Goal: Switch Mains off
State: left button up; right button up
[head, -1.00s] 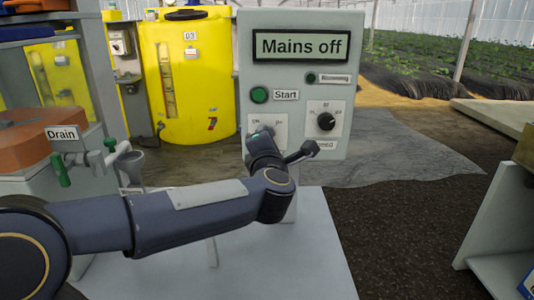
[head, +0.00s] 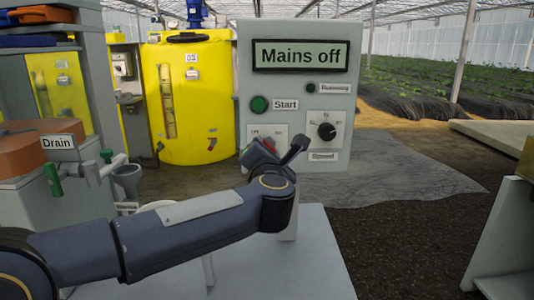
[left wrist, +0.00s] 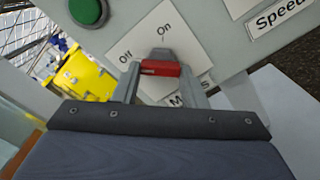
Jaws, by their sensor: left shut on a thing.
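The grey control panel (head: 330,185) has a display (head: 300,55) reading "Mains off". Its Mains switch has a red handle, seen in the left wrist view (left wrist: 160,68) on a white plate (left wrist: 187,52) marked "Off" and "On". My left gripper (left wrist: 162,82) is shut on the red handle, one finger on each side. The handle's exact pointing is hard to tell because the fingers hide part of it. In the head view my left wrist covers most of the switch, with a little red (head: 269,143) showing. My right gripper is not in view.
A green Start button (head: 259,104) sits above the switch. A black Speed knob (head: 327,131) and a small Running lamp (head: 311,88) are to its right. A Drain valve (head: 52,180) and funnel (head: 126,178) stand at left, with a yellow tank (head: 187,100) behind.

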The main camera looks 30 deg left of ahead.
pick_arm(q)
jog(key=shift+f, duration=0.1)
jog(key=o, duration=1)
jog(key=p+v, duration=0.1)
jog(key=v, duration=0.7)
jog(key=shift+p, duration=0.3)
jog(key=shift+w+a, duration=0.1)
jog(key=shift+a, duration=0.05)
